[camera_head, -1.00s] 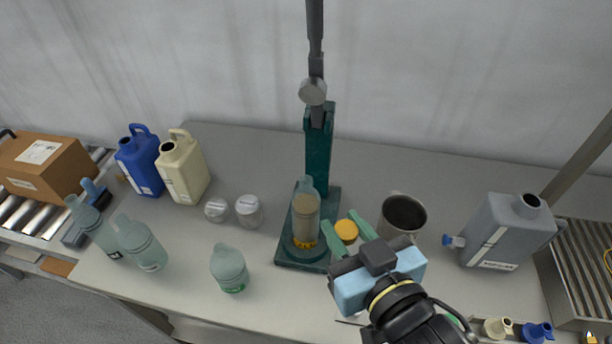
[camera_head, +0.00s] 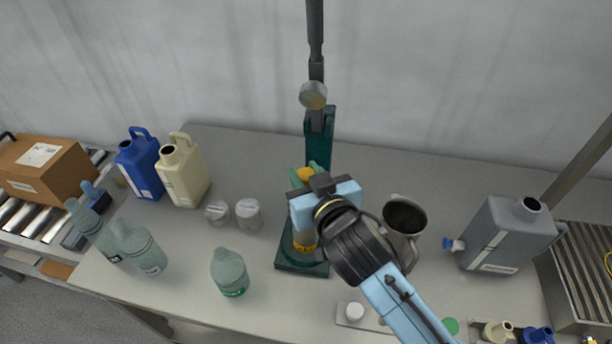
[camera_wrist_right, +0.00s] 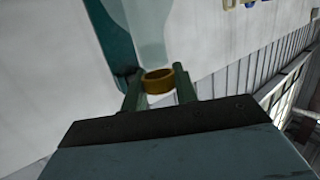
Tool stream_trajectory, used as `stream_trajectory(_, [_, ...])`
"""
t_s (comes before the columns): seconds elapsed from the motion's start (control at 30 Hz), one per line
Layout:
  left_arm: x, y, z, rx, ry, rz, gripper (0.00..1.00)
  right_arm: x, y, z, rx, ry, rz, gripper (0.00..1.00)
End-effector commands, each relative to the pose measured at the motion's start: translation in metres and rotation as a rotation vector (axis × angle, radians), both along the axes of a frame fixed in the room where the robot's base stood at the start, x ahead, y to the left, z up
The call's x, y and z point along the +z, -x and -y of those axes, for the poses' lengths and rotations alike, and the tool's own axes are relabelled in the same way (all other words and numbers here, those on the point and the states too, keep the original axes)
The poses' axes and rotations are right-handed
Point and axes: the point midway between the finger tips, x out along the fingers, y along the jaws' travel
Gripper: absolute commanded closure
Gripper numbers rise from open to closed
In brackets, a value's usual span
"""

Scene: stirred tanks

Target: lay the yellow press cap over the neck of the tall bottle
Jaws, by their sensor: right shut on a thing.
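My right gripper (camera_head: 306,174) is shut on the yellow press cap (camera_head: 304,174), which shows as a ring between the two green fingers in the wrist view (camera_wrist_right: 158,80). The tall bottle (camera_head: 304,240) stands upright on the base of the green press (camera_head: 319,150); my gripper and wrist hide most of it. In the wrist view the pale bottle neck (camera_wrist_right: 147,40) shows just beyond the cap. I cannot tell whether cap and neck touch. My left gripper is not in view.
A metal mug (camera_head: 404,215) stands right of my wrist, and a grey canister (camera_head: 508,235) farther right. Blue and cream jugs (camera_head: 183,172) stand at back left.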

Motion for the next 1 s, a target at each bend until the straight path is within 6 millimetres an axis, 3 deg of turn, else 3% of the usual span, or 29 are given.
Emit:
stream_trajectory(0.83, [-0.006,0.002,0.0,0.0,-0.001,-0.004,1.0,-0.02,0.0,0.0,0.0,0.0,0.001,0.92])
stream_trajectory(0.87, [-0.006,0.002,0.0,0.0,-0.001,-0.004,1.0,-0.019,0.0,0.0,0.0,0.0,0.001,0.68])
stream_trajectory(1.0, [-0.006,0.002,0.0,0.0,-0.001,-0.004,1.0,-0.019,0.0,0.0,0.0,-0.001,0.002,0.5])
